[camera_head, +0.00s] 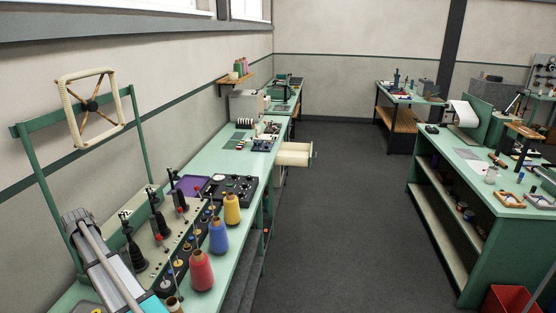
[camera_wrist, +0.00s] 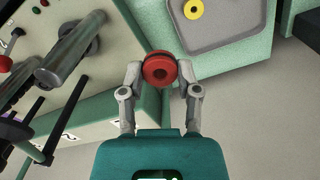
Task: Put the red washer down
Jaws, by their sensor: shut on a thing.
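The red washer (camera_wrist: 160,58) is a round red ring with a dark hole, seen in the wrist view. My gripper (camera_wrist: 161,76) is shut on it, with one finger on each side of its rim. Beyond it, a grey tray (camera_wrist: 222,36) with a raised rim lies on a pale green surface, and a yellow ring (camera_wrist: 193,9) lies in it. I cannot tell how high the washer is above that surface. In the head view the washer cannot be made out.
In the wrist view, metal cylinders (camera_wrist: 65,62) stand on a panel at the left. In the head view, red (camera_head: 201,272), blue (camera_head: 218,238) and yellow (camera_head: 232,210) yarn cones stand along the green bench's front edge. The aisle floor (camera_head: 345,220) is clear.

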